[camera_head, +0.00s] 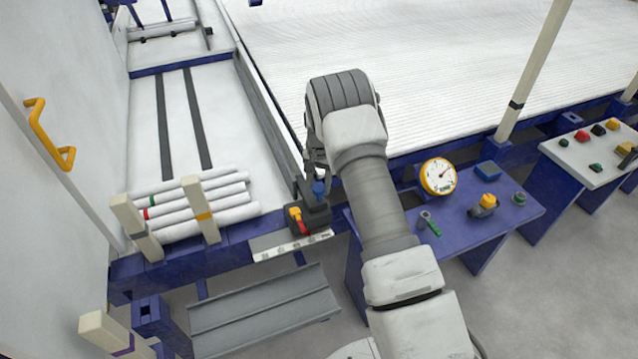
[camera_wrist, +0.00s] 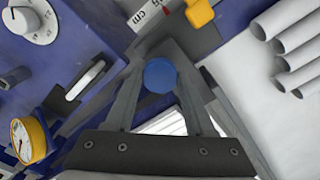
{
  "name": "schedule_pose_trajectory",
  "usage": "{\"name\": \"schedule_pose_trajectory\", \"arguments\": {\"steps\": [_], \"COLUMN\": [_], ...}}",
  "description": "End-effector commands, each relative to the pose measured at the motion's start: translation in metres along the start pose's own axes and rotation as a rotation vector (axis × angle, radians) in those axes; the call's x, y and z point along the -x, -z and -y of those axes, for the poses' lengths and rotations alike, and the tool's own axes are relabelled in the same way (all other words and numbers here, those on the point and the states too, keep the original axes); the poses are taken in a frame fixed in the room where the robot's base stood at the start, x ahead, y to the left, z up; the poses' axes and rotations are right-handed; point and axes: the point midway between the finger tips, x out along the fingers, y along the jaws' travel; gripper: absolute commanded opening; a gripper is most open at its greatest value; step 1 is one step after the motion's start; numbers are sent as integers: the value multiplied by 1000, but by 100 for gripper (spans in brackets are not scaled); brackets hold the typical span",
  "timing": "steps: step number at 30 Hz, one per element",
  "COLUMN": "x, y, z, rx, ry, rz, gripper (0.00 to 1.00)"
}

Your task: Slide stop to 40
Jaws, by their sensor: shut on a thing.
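The stop is a dark grey block (camera_head: 314,212) at the right end of the blue front rail, beside the pipes. Its blue knob (camera_head: 319,188) stands on top. In the wrist view the blue knob (camera_wrist: 160,76) sits between the fingers of my gripper (camera_wrist: 158,85), which is shut on it. A yellow lever (camera_head: 295,213) with a red part is on the stop's left front; it also shows in the wrist view (camera_wrist: 200,14). A pale scale (camera_head: 290,246) runs along the front below the stop. Its "cm" marking shows in the wrist view, but the stop's exact reading is unclear.
Several white pipes (camera_head: 205,205) lie to the left behind pale posts (camera_head: 202,212). A grey trough (camera_head: 262,308) lies in front. A blue table (camera_head: 465,222) with a yellow gauge (camera_head: 438,176), a green-handled tool (camera_head: 430,223) and knobs stands right of my arm.

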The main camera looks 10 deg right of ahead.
Motion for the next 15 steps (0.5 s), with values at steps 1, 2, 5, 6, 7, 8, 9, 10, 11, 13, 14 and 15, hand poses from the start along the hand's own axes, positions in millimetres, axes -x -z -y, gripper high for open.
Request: {"name": "schedule_pose_trajectory", "arguments": {"steps": [1,2,5,6,7,8,9,10,11,13,14,15], "x": [0,0,0,0,0,0,0,0,0,0,0,0], "y": [0,0,0,0,0,0,0,0,0,0,-1,-2], "z": [0,0,0,0,0,0,0,0,0,0,1,2], "rx": [0,0,0,0,0,0,0,0,0,0,0,1], "ry": [0,0,0,0,0,0,0,0,0,0,0,0], "rz": [0,0,0,0,0,0,0,0,0,0,0,0], "gripper": [17,12,0,0,0,0,0,0,0,0,0,0]}}
